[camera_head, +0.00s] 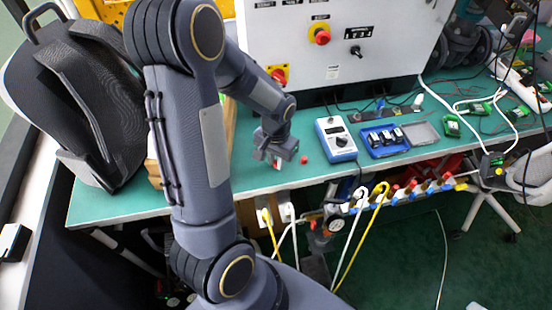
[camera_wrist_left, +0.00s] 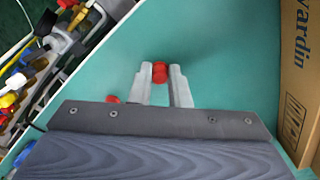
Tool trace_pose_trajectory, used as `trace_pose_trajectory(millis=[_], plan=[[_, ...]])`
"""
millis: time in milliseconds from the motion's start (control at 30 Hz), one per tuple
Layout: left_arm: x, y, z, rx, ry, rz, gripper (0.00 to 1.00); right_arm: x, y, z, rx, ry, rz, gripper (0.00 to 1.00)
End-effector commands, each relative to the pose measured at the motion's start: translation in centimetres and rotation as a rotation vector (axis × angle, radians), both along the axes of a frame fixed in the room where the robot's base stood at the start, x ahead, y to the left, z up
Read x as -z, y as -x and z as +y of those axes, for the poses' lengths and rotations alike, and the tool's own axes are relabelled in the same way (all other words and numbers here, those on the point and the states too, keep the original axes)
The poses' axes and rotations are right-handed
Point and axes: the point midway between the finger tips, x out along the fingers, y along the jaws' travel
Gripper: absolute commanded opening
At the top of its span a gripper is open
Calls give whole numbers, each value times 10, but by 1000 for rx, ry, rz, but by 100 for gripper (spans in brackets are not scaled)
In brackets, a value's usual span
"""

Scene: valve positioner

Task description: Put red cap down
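My left gripper (camera_head: 280,158) is low over the front edge area of the green table in the head view. In the left wrist view, its two grey fingers (camera_wrist_left: 162,86) close on the sides of a red cap (camera_wrist_left: 160,72), which sits between the fingertips. The green tabletop lies behind the cap; I cannot tell whether the cap touches it. A second small red piece (camera_wrist_left: 112,99) is left of the fingers, partly hidden by the gripper body. In the head view, a small red piece (camera_head: 304,159) lies on the table just right of the gripper. My right gripper is not in view.
A blue-and-white meter (camera_head: 336,139) stands right of the gripper, then a blue tray (camera_head: 371,150). A white control cabinet (camera_head: 372,70) rises behind. A cardboard box (camera_wrist_left: 300,75) stands at the right in the wrist view. Hoses and fittings (camera_head: 380,200) hang below the front edge.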

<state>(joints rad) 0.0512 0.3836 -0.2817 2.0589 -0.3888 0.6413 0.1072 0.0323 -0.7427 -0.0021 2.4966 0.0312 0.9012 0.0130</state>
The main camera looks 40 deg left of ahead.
Motion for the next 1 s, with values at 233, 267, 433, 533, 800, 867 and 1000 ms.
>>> trace_pose_trajectory(millis=[233,267,433,533,800,867,1000], plan=[[-1,0,0,0,0,0,34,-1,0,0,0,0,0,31],[-1,0,0,0,0,0,34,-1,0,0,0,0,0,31],[-3,0,0,0,0,0,34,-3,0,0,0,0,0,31],[-11,-1,0,0,-1,-5,34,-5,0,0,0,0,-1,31],[-67,-2,0,0,-1,-8,34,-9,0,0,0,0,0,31],[-80,-1,0,1,-1,-7,34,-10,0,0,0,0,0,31],[-104,-1,0,0,-1,-6,34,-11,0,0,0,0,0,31]])
